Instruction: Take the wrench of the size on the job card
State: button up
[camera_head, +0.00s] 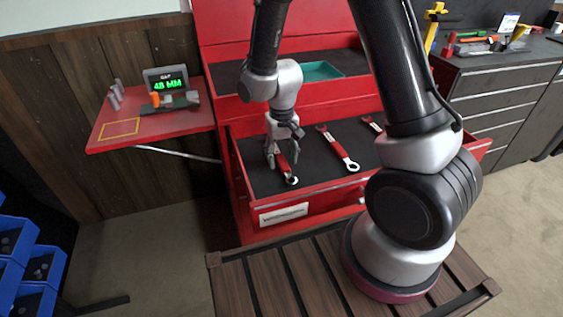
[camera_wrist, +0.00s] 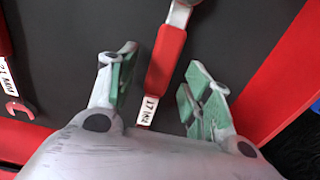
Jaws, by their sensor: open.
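My gripper (camera_head: 282,161) is open over the front drawer, with its fingers pointing down around the leftmost wrench (camera_head: 290,172). In the wrist view, the red-handled wrench (camera_wrist: 166,58) lies between the two open fingers, and its label looks like 17 MM. The fingers do not visibly touch it. A second wrench (camera_head: 338,148) lies to its right in the head view, and a third (camera_head: 373,123) is partly hidden by my arm. In the wrist view, a neighbouring wrench (camera_wrist: 12,85) at the left edge has a label that looks like 21 MM. No job card is readable.
The red drawer (camera_head: 248,199) is open, with a white label (camera_head: 284,214) I cannot read. A teal tray (camera_head: 321,71) lies in the upper compartment. A display (camera_head: 166,82) on the red side shelf (camera_head: 100,140) reads GAP 48 MM. Blue bins (camera_head: 38,265) stand lower left.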

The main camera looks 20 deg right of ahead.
jog(key=shift+f, duration=0.25)
grip_shut()
jog(key=shift+r, duration=0.2)
